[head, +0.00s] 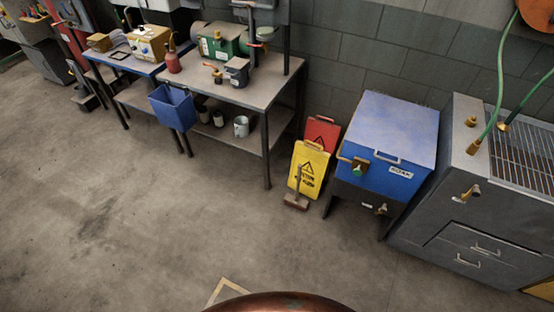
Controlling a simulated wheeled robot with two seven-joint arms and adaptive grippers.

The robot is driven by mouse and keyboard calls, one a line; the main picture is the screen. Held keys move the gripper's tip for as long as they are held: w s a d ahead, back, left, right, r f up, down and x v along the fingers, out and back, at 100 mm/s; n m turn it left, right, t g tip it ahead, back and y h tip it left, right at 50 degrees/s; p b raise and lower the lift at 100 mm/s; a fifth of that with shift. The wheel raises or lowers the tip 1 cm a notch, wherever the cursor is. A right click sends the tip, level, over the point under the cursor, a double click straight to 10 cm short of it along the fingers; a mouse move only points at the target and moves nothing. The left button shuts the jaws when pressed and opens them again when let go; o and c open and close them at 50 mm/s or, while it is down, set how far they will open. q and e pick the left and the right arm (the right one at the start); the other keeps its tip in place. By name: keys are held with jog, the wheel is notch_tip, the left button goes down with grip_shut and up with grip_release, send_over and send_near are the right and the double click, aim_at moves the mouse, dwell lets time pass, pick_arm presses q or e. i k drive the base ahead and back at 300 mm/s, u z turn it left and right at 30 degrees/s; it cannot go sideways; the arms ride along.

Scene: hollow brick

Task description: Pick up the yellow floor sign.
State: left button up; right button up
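The yellow floor sign (309,169) stands upright on the concrete floor near the wall, right of the workbench. It has dark lettering and a triangle symbol on its front. A red sign (322,132) stands just behind it and is partly hidden by it. A small brownish block with an upright handle (297,201) is on the floor right in front of the yellow sign and overlaps its lower left part. Neither of my grippers is in the head view.
A grey workbench (235,93) with tools stands left of the sign, with a blue bin (173,106) at its front. A blue lidded cabinet (390,140) stands close on the right, then a grey unit with drawers (480,215). The floor (150,220) in front is mostly clear.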

aim_at(316, 162)
jog(key=u, duration=0.65)
jog(key=i, duration=1.05)
jog(key=u, duration=0.45)
jog(key=i, duration=1.05)
jog(key=z, duration=0.75)
jog(key=i, duration=0.75)
jog(key=z, duration=0.9)
